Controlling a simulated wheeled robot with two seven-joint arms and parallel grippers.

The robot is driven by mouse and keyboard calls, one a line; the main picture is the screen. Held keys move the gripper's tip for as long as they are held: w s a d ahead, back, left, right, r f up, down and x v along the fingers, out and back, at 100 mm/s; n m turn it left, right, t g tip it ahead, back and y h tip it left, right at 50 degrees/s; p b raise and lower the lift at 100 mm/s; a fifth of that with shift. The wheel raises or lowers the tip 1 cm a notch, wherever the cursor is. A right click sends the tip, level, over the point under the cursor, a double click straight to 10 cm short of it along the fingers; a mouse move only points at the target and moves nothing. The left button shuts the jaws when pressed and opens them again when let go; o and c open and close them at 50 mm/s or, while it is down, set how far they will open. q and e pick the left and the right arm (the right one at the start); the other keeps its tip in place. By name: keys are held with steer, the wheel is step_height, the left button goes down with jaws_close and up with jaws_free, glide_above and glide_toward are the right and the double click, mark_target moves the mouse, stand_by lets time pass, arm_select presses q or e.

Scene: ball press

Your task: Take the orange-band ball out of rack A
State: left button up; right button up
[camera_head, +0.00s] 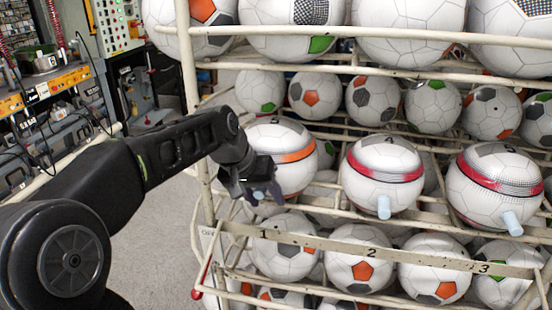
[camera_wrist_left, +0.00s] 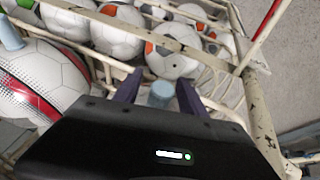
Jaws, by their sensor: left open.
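The orange-band ball (camera_head: 290,150) is white with an orange stripe and sits at the left end of the rack's middle shelf, above the number 1. My left gripper (camera_head: 258,194) is at the ball's lower left front and covers part of it. In the left wrist view my gripper (camera_wrist_left: 158,98) is open, with a pale blue peg (camera_wrist_left: 160,93) between its two fingers. Whether the fingers touch the peg cannot be told. No right gripper shows.
Two red-band balls (camera_head: 384,172) (camera_head: 495,187) with pale blue pegs sit to the right on the same shelf. A numbered cream rail (camera_head: 400,259) runs below them. Soccer balls fill the shelves above and below. A workbench (camera_head: 60,85) stands at the left; floor (camera_head: 165,235) shows between.

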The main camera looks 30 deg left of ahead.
arm_select(q)
steer(key=shift+c, duration=0.3)
jaws_close()
stand_by(0.5)
steer(key=shift+r, duration=0.1)
stand_by(0.8)
